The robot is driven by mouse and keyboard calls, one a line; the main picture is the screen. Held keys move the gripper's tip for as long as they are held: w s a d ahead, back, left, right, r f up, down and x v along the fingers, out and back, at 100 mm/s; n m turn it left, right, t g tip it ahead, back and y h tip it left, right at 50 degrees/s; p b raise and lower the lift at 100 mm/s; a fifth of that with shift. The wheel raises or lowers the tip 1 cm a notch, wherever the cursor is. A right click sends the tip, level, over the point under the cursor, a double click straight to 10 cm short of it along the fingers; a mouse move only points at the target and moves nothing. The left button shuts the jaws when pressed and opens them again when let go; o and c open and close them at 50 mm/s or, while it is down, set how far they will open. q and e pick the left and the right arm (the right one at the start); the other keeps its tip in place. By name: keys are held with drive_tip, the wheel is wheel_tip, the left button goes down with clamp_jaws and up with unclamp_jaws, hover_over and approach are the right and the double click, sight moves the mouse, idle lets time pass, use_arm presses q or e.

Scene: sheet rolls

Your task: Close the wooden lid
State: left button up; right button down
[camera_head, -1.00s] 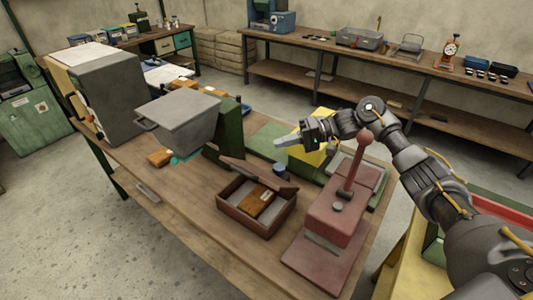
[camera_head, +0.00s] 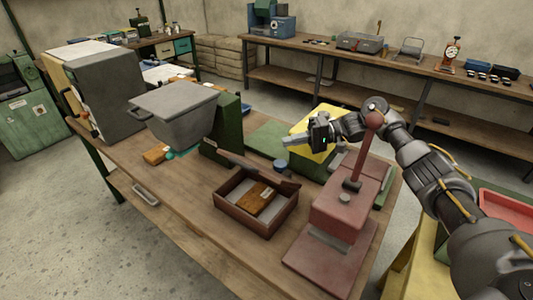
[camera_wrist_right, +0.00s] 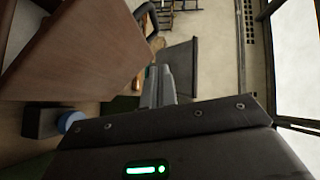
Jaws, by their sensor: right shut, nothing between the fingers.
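The wooden box (camera_head: 268,229) stands on the workbench with its top open. Its brown lid (camera_head: 262,170) stands raised and tilted along the box's far edge. A small wooden block (camera_head: 258,199) lies inside. My right gripper (camera_head: 289,141) is shut and empty, above and behind the lid, apart from it in the head view. In the right wrist view the shut fingers (camera_wrist_right: 158,86) point forward beside a large brown panel (camera_wrist_right: 85,45), which looks like the lid. My left gripper is not in view.
A red press with a lever (camera_head: 345,205) stands right of the box, close to my right arm. A grey bin (camera_head: 175,112) is at the left. A small blue-topped jar (camera_head: 281,164) sits behind the lid. The bench front is clear.

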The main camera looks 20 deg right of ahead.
sight(258, 168)
drive_tip(key=p+x, duration=0.2)
drive_tip(key=x, duration=0.2)
drive_tip(key=p+x, duration=0.2)
drive_tip(key=x, duration=0.3)
drive_tip(key=shift+w+a+r, duration=0.15)
drive_tip(key=shift+a, duration=0.15)
drive_tip(key=shift+s+a+f+p, duration=0.2)
drive_tip(key=shift+s+a+p, duration=0.25)
drive_tip(key=shift+a+p, duration=0.15)
drive_tip(key=shift+s+a+f+p, duration=0.2)
drive_tip(key=shift+s+a+p, duration=0.2)
drive_tip(key=shift+a+p, duration=0.2)
drive_tip(key=shift+s+a+f, duration=0.15)
drive_tip(key=shift+s+a, duration=0.1)
drive_tip(key=shift+a, duration=0.1)
drive_tip(key=shift+a+f, duration=0.1)
